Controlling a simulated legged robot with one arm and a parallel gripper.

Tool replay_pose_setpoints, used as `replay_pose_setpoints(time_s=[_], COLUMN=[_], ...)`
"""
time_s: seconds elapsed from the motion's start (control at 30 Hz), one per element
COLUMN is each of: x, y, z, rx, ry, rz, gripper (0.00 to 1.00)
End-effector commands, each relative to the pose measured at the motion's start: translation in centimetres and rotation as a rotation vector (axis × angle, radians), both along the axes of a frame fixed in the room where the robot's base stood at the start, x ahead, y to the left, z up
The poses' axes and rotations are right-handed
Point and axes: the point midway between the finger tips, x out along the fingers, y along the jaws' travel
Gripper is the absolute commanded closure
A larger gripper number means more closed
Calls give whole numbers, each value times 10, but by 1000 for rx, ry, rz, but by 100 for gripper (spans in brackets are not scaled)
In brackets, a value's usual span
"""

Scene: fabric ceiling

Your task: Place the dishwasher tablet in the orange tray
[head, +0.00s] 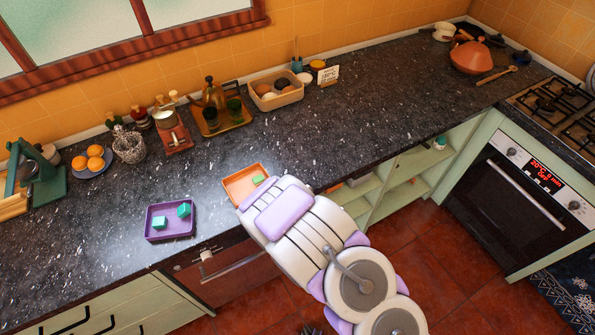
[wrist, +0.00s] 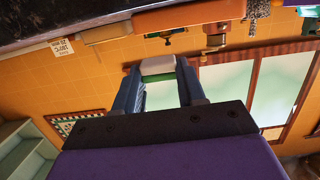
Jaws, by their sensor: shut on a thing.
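The orange tray (head: 232,193) lies near the counter's front edge in the head view, partly hidden by my arm. A small green block (head: 258,179) shows inside its outline; I cannot tell whether it lies in the tray or is held above it. In the wrist view my gripper (wrist: 158,72) has its two blue fingers shut on a pale white and green piece (wrist: 158,65), which looks like the dishwasher tablet. An orange band, likely the tray's edge (wrist: 190,16), runs just beyond the fingertips. In the head view my arm hides the fingers.
A purple tray (head: 150,234) with two teal cubes stands left of the orange tray. The counter right of the orange tray is clear.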

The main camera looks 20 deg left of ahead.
Motion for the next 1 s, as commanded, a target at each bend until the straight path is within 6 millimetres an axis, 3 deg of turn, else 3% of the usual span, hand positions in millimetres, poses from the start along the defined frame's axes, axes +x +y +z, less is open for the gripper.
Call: replay_pose_setpoints(time_s=[0.37,1.0], x=[3,97], y=[1,-11], z=[-1,-9], rx=[3,5], ry=[-2,-4], rz=[2,0], gripper=[93,93])
